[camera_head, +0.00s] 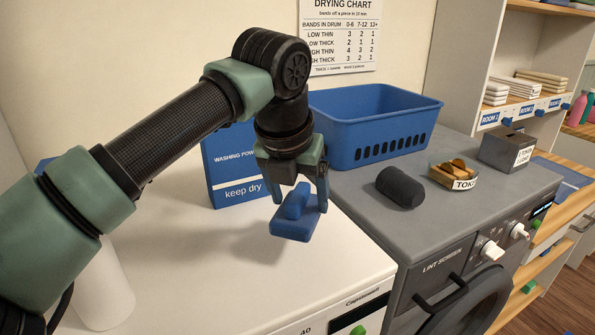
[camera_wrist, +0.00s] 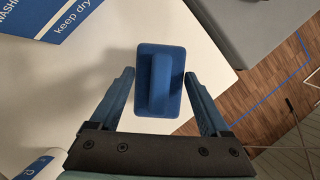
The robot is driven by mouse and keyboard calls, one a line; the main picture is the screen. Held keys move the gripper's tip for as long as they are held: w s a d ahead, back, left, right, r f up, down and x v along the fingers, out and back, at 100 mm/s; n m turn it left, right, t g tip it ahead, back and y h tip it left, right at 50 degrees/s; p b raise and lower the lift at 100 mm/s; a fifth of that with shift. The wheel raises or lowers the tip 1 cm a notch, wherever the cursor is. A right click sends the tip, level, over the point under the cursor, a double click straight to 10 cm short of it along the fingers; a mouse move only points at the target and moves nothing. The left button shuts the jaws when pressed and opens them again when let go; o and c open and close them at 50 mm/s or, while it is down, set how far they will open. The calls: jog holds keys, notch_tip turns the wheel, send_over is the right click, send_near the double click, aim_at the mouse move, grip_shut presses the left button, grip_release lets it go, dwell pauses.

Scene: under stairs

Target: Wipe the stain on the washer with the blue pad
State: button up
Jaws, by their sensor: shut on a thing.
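The blue pad (camera_head: 291,228), a flat block with a raised grip on top, is held in my gripper (camera_head: 299,201) above the white washer (camera_head: 235,285). The gripper's fingers are on either side of the pad's grip. A shadow on the white top lies below and left of the pad, and the pad appears slightly above the surface. In the wrist view the pad (camera_wrist: 172,98) sits between my two fingers, over the washer's edge area. I see no stain on the visible part of the washer top; my arm hides some of it.
A blue washing powder box (camera_head: 228,180) stands behind my gripper. On the grey dryer (camera_head: 345,185) at right are a blue basket (camera_head: 385,150), a dark cylinder (camera_head: 400,188), a token bowl (camera_head: 453,175) and a grey box (camera_head: 506,150). A white cylinder (camera_head: 103,290) stands at front left.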

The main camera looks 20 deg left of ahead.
jog(key=shift+r+p, duration=0.55)
jog(key=shift+r, duration=0.55)
